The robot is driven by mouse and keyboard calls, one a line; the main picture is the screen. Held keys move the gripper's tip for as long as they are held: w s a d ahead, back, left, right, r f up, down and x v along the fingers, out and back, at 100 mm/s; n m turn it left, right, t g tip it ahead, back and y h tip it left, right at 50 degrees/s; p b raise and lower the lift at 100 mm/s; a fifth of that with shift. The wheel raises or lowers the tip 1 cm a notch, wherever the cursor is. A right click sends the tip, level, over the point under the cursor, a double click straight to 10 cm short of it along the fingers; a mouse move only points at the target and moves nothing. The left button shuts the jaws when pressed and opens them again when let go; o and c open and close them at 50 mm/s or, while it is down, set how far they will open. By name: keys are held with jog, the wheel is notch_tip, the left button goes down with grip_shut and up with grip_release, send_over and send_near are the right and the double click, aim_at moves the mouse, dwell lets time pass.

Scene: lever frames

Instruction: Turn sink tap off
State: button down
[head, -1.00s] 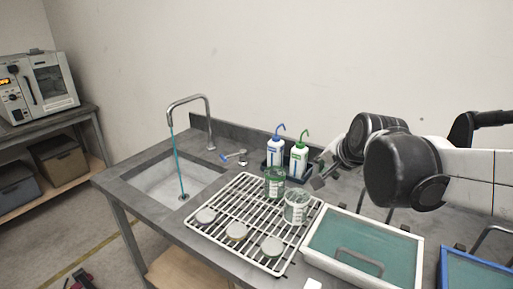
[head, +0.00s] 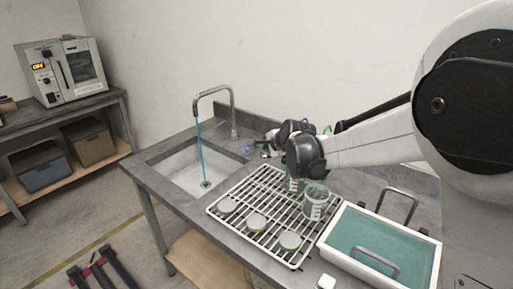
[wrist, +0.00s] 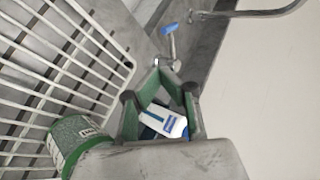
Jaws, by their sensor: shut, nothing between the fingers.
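The sink tap (head: 233,108) is a curved metal spout at the back of the sink (head: 178,178). A blue stream of water (head: 201,150) runs from it into the basin. Its lever (head: 247,148) has a blue end and stands right of the spout. In the wrist view the lever (wrist: 171,42) appears just beyond my fingertips, and I cannot tell whether they touch. My gripper (head: 268,143) is shut and empty, above the counter right of the lever. Its green-lined fingers (wrist: 172,72) show in the wrist view, with a white bottle (wrist: 165,122) visible behind them.
A white wire rack (head: 262,222) with jars and lidded dishes stands in front of my gripper. A white-rimmed tray (head: 330,246) is to its right. My arm mostly hides the bottles behind it. The wall is close behind the counter.

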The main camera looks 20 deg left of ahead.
dwell(0.3)
jog(key=x, duration=1.2)
jog(key=shift+w+a+r, duration=0.15)
jog(key=shift+w+r, duration=0.15)
jog(key=shift+r, duration=0.05)
jog(key=shift+w+a+f, duration=0.15)
jog(key=shift+w+a, duration=0.35)
jog(key=shift+w, duration=0.05)
